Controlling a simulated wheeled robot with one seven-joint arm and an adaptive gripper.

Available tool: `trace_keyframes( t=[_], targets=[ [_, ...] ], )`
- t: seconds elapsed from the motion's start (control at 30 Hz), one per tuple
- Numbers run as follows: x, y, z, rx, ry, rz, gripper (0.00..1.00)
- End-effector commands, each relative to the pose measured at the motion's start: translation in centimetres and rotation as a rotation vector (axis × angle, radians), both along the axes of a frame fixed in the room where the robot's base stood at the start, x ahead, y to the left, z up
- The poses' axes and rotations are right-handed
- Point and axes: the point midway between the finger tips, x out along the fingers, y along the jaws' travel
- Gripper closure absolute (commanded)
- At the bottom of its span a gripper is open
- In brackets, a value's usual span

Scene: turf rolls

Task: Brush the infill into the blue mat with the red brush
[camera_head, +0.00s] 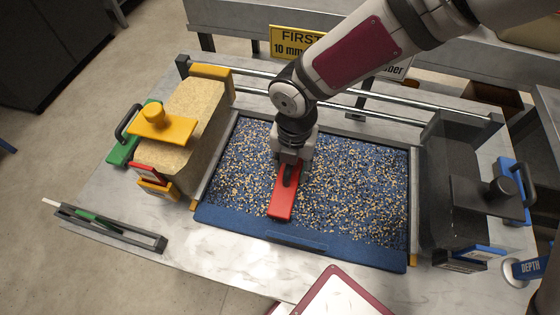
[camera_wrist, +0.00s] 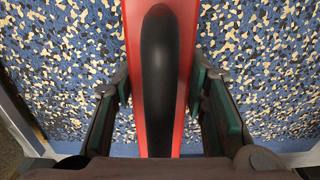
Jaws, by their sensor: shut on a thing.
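The blue mat (camera_head: 252,222) lies in a framed bed in the middle of the table. Infill (camera_head: 345,200) in tan and dark specks is scattered over most of it, while the near strip of the mat is plain blue. The red brush (camera_head: 282,203) is on the mat, left of its middle, with its long side pointing toward the near edge. My gripper (camera_head: 290,165) is above the brush and shut on its black handle. In the wrist view the fingers (camera_wrist: 163,95) sit on both sides of the red brush (camera_wrist: 133,50). The bristles are hidden.
Metal rails (camera_head: 345,91) run behind. A slim grey holder (camera_head: 110,225) lies front left.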

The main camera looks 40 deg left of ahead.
Motion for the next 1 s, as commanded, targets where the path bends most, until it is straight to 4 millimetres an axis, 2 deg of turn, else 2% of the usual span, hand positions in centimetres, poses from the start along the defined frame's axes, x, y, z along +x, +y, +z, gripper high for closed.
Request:
trace_keyframes(
  t=[1.0],
  targets=[
    [4.3,-8.2,0.1,0.0,0.0,-0.002,1.0]
  ],
)
